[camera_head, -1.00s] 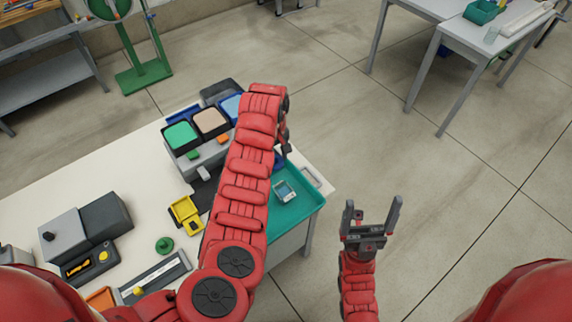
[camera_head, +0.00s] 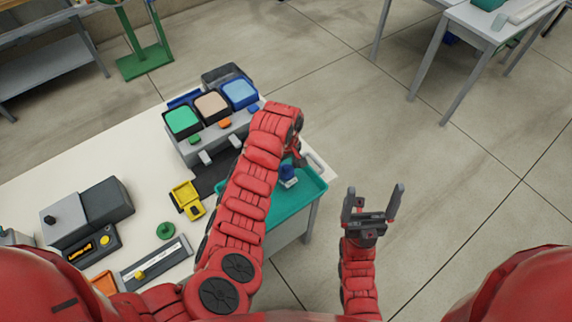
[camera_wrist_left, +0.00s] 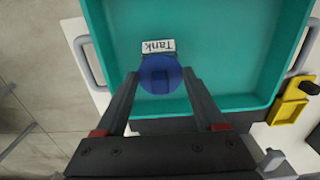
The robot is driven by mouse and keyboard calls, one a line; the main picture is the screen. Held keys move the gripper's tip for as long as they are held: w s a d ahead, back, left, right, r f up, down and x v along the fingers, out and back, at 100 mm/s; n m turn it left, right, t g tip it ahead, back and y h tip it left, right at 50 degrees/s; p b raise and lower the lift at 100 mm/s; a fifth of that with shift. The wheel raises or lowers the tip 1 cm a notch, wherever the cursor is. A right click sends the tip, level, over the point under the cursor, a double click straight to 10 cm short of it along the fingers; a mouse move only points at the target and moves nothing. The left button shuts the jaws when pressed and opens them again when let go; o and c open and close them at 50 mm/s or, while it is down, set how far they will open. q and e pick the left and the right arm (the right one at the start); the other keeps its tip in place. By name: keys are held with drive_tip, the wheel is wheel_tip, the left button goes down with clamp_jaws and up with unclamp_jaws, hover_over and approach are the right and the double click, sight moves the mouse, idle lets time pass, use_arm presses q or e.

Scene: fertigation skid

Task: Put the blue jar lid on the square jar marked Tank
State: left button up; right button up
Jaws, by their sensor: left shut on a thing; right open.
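The blue jar lid (camera_wrist_left: 160,75), a round disc with a raised grip, is between the fingertips of my left gripper (camera_wrist_left: 161,82), which is shut on it. The square jar marked Tank shows in the left wrist view mostly by its white label (camera_wrist_left: 158,46); the lid hides most of the rest. In the head view the lid (camera_head: 288,171) is over the jar (camera_head: 288,183), which is in the teal tray. I cannot tell whether the lid touches the jar. My right gripper (camera_head: 373,205) is open and empty, right of the table.
The teal tray (camera_wrist_left: 115,68) has raised walls and grey handles; its floor around the jar is clear. A yellow part (camera_head: 187,199) is on the table left of my left arm. A grey unit (camera_head: 205,140) with green, beige and blue bins is behind it.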

use_arm(q)
drive_tip(key=shift+f, duration=0.4)
drive_tip(key=o, duration=1.3)
drive_tip(key=shift+r, duration=0.15)
wheel_tip(320, 180, up, 3)
drive_tip(key=shift+f+p, duration=0.2)
drive_tip(key=shift+p, duration=0.85)
drive_tip(key=shift+r+p, duration=1.3)
drive_tip(key=shift+r, duration=0.85)
